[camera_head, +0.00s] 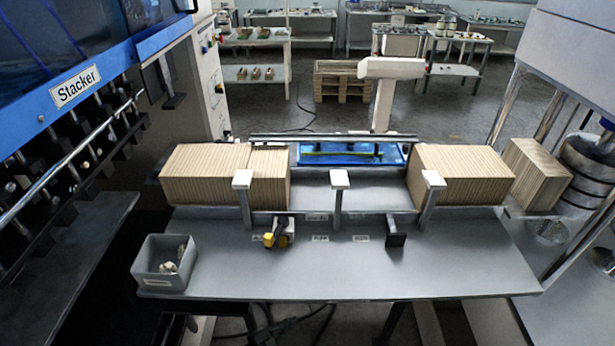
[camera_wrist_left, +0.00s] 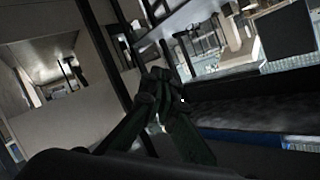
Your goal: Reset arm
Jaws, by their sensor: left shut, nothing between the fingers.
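My left gripper (camera_wrist_left: 160,85) shows in the left wrist view as two dark fingers that come together at the tips. It is shut, with nothing held between the fingers. I cannot make out either gripper clearly in the head view. My right gripper is not in view.
A grey table (camera_head: 440,265) stands ahead with kraft stacks at left (camera_head: 205,172) and right (camera_head: 455,172). A grey bin (camera_head: 150,272) with small items sits at its left front corner. A yellow-and-black tool (camera_head: 278,235) lies mid-table. The Stacker machine (camera_head: 75,85) stands at left.

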